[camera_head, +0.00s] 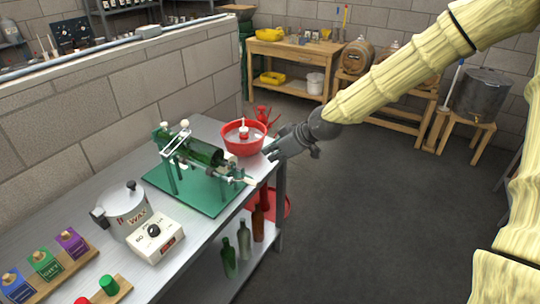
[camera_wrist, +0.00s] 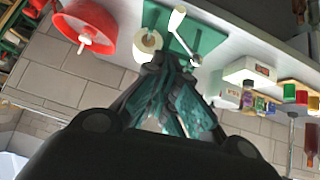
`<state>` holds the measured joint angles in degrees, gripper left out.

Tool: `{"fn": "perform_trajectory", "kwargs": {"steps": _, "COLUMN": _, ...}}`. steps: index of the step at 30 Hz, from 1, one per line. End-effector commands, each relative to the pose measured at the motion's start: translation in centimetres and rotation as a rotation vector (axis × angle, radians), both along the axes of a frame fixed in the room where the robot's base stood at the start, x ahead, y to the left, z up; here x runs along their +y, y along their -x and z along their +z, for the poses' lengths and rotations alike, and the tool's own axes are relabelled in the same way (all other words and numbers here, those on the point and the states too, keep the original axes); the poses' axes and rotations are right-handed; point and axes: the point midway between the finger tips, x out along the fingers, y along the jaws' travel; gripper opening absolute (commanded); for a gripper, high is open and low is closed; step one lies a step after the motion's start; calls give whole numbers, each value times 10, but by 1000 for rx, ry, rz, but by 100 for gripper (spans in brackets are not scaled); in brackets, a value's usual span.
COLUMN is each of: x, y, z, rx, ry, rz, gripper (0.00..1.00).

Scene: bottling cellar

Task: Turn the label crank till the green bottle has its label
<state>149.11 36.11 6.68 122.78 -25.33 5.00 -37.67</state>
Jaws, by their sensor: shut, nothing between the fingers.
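The green bottle (camera_head: 205,152) lies on its side in the label machine, whose green base plate (camera_head: 185,198) sits on the metal bench. Its visible glass looks bare; its far side is hidden. The crank, with a white handle (camera_wrist: 178,19), shows in the wrist view; in the head view its pale end (camera_head: 247,180) is at the machine's right side. A white roll (camera_wrist: 147,41) is left of the crank in the wrist view. My gripper (camera_head: 270,152) is shut and empty, right of the machine near the bench edge. In the wrist view its fingertips (camera_wrist: 170,63) point toward the crank and roll, apparently apart from them.
A red bowl (camera_head: 243,148) stands behind the machine, close to my gripper. A wax pot (camera_head: 125,211), a white dial box (camera_head: 155,237) and a wooden rack (camera_head: 72,269) stand at the front left. Bottles (camera_head: 244,243) stand on the lower shelf. The floor right of the bench is clear.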

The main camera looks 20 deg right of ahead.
Motion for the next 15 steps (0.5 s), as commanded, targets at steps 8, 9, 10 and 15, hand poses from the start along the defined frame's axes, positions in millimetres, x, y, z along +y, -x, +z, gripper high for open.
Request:
{"fn": "perform_trajectory", "kwargs": {"steps": 8, "x": 0, "y": 0, "z": 0, "rx": 0, "ry": 0, "rz": 0, "gripper": 4}}
{"fn": "perform_trajectory", "kwargs": {"steps": 9, "x": 0, "y": 0, "z": -1, "rx": 0, "ry": 1, "rz": -1, "gripper": 11}}
{"fn": "perform_trajectory", "kwargs": {"steps": 10, "x": -1, "y": 0, "z": -2, "rx": -3, "ry": 2, "rz": -2, "gripper": 16}}
{"fn": "perform_trajectory", "kwargs": {"steps": 15, "x": -10, "y": -9, "z": -30, "rx": -65, "ry": 24, "rz": -24, "gripper": 39}}
